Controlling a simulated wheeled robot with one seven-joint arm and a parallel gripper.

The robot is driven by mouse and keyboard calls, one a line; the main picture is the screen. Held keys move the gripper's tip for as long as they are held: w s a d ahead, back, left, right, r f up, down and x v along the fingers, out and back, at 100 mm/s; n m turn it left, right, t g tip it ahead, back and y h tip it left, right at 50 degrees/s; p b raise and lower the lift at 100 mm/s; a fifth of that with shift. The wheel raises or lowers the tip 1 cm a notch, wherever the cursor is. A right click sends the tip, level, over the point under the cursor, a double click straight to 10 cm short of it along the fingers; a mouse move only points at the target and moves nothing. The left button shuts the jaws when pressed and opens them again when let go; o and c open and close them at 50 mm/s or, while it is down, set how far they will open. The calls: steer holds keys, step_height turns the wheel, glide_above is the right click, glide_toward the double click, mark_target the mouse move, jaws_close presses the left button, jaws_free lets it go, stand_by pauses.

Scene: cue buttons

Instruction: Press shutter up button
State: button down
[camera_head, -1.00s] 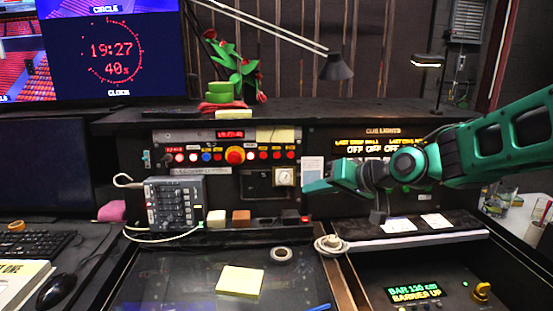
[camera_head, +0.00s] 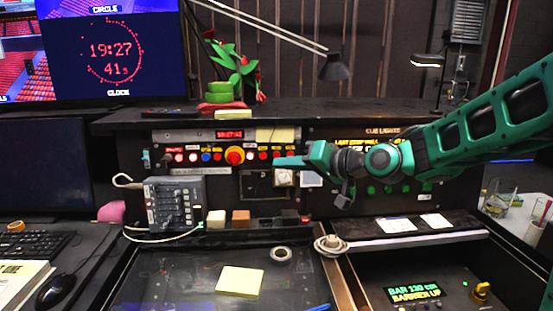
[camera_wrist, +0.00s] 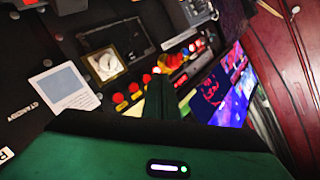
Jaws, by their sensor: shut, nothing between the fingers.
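A control panel with a row of small coloured buttons (camera_head: 206,156) stands at the back in the head view. A large red button with a yellow ring (camera_head: 235,155) sits mid-row. The labels are too small to read, so I cannot tell which one is shutter up. My gripper (camera_head: 278,161) is shut and empty, pointing left in front of the row's right end; contact cannot be told. In the wrist view its dark fingers (camera_wrist: 160,97) stand beside several red buttons (camera_wrist: 134,87), with the large red and yellow button (camera_wrist: 167,62) beyond.
A cue lights panel with green buttons (camera_head: 388,188) lies behind and below my arm. A grey mixer box (camera_head: 175,203) with cables stands left on the desk. A roll of tape (camera_head: 281,254) and yellow notes (camera_head: 240,281) lie in front.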

mark_target(276, 155)
steer(key=w+f, duration=0.1)
steer(key=w, duration=0.5)
steer(key=shift+w, duration=0.3)
steer(key=shift+w, duration=0.2)
stand_by(1.7)
steer(key=shift+w, duration=0.15)
